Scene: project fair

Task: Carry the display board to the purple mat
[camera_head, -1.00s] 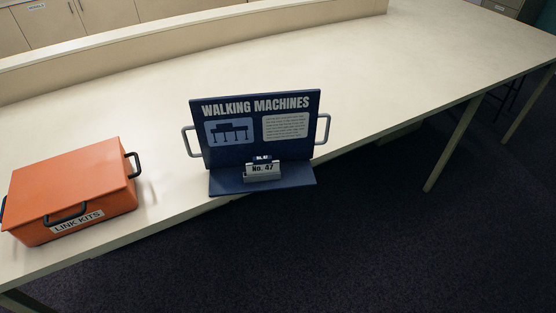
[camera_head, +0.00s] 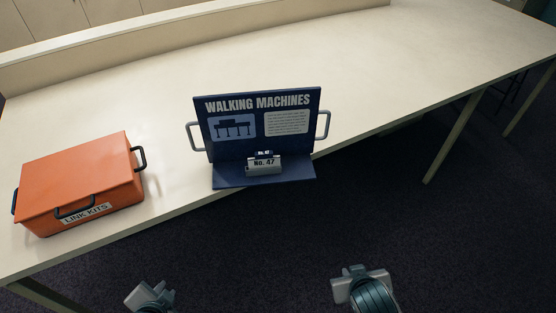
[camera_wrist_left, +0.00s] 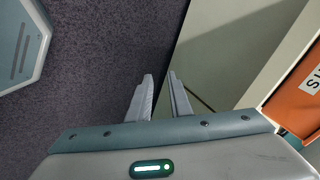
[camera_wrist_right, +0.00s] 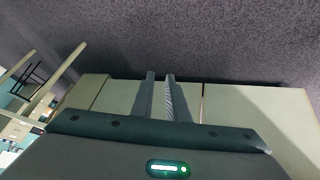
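The display board (camera_head: 262,143) is a dark blue upright panel titled "WALKING MACHINES". It has a grey handle on each side and a flat blue foot. It stands at the table's front edge, with part of its foot past the edge. My left gripper (camera_head: 150,294) and right gripper (camera_head: 360,283) are low in the head view, apart from the board. Narrow empty gaps show between the fingers in the left wrist view (camera_wrist_left: 160,76) and right wrist view (camera_wrist_right: 160,76). No purple mat shows.
An orange box marked "LINK KITS" (camera_head: 80,180), with black handles, stands on the pale table (camera_head: 400,65) left of the board. The table is clear behind and right of the board. Dark carpet (camera_head: 440,235) lies open in front.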

